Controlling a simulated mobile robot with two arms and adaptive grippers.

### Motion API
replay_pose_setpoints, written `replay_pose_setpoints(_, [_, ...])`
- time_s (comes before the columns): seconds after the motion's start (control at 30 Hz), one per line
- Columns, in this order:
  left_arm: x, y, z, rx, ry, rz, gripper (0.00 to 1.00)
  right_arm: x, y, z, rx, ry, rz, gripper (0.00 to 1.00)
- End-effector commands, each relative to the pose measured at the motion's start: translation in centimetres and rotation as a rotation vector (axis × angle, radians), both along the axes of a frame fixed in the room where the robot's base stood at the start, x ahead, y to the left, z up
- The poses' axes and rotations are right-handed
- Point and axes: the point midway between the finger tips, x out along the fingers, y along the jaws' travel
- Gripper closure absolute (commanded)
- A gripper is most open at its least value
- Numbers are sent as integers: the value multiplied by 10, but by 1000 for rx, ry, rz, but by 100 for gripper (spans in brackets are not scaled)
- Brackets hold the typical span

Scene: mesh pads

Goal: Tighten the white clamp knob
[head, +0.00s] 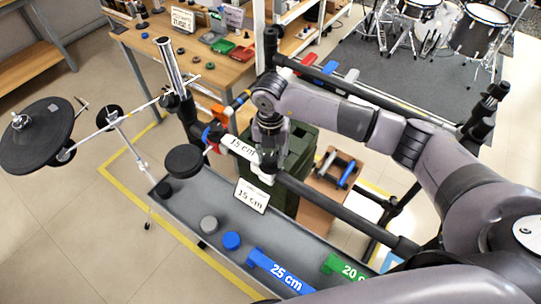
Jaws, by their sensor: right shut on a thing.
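My right gripper (267,160) points down at the black horizontal rack tube (325,205) in the head view. It is shut on the white clamp knob (265,177), which shows only as a small white part below the fingers, at the tube's near end. The gripper hides most of the knob and clamp. A white label bar reading 15 cm (239,147) lies just left of the gripper, and a white 15 cm card (252,196) hangs just below it. My left gripper is not in view.
A grey tray (215,262) below holds blue 25 cm (280,271) and green 20 cm (345,267) pieces and several round knobs. A black drum pad (184,161) and a cymbal pad (38,135) are at left. A dark green bin (298,150) stands behind the tube.

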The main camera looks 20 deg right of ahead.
Motion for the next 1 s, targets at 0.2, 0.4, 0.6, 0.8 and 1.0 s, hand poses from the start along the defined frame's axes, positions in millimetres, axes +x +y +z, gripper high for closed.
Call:
replay_pose_setpoints(0.2, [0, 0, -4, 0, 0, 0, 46, 1, 0, 1, 1, -4, -122, 94])
replay_pose_setpoints(0.4, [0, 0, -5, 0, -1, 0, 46, 1, 0, 1, 0, -4, -183, 94])
replay_pose_setpoints(0.6, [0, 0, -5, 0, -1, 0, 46, 1, 0, 1, 0, -4, -203, 94])
replay_pose_setpoints(0.8, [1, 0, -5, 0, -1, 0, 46, 1, 0, 2, 0, -4, -205, 94])
replay_pose_setpoints(1.0, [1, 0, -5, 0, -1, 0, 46, 1, 0, 2, 0, -4, -204, 62])
